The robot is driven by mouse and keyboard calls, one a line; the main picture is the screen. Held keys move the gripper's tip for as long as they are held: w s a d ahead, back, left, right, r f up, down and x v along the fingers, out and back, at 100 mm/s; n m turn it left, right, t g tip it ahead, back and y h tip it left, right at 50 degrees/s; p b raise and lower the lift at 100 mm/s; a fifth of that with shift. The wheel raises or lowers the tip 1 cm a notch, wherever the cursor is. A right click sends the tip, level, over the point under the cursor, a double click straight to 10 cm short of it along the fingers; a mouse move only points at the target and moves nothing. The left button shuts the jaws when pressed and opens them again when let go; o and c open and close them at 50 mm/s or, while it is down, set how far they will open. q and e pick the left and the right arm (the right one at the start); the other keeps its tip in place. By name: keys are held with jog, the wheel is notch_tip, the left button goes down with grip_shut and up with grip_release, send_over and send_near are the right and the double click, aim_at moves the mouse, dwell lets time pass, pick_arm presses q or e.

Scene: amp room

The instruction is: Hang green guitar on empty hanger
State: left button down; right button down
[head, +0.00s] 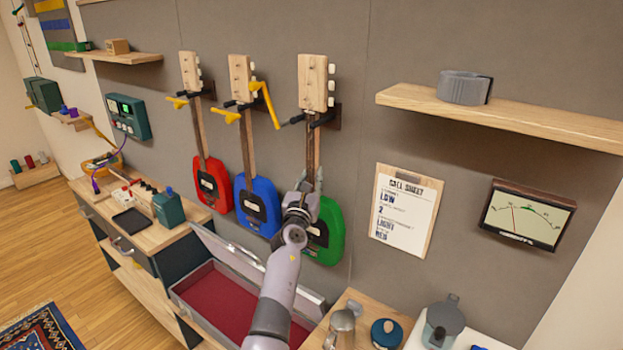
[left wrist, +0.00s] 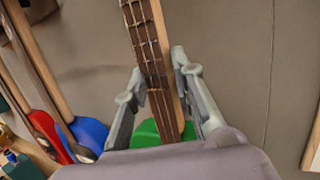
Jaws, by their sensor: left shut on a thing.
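The green guitar (head: 325,237) is upright against the grey wall, with its pale headstock (head: 314,82) at the top. My left gripper (head: 302,188) is shut on its neck, just above the green body. The left wrist view shows the gripper's fingers (left wrist: 158,85) on both sides of the fretted neck, with part of the green body (left wrist: 146,131) below. A hanger with black prongs (head: 318,119) is at the neck just under the headstock. I cannot tell whether the headstock rests on the prongs. My right gripper is out of view.
A red guitar (head: 213,185) and a blue guitar (head: 257,207) hang to the left. An open case with red lining (head: 222,300) lies below. A wooden shelf (head: 540,127), a call sheet (head: 404,212) and a meter (head: 527,213) are to the right.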

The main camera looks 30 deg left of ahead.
pick_arm(q)
jog(key=shift+a+f+b, duration=0.1)
jog(key=shift+f+b, duration=0.15)
jog(key=shift+b, duration=0.2)
dwell(0.6)
jog(key=c, duration=1.7)
grip_release()
jog(key=o, duration=0.4)
jog(key=shift+s, duration=0.2)
jog(key=shift+w+f, duration=0.1)
jog(key=shift+f, duration=0.55)
jog(key=shift+d, duration=0.2)
jog(key=shift+s, duration=0.3)
jog(key=v, duration=1.1)
jog(key=shift+s+d+r, duration=0.1)
jog(key=shift+s+r, duration=0.05)
jog(key=shift+r, duration=0.1)
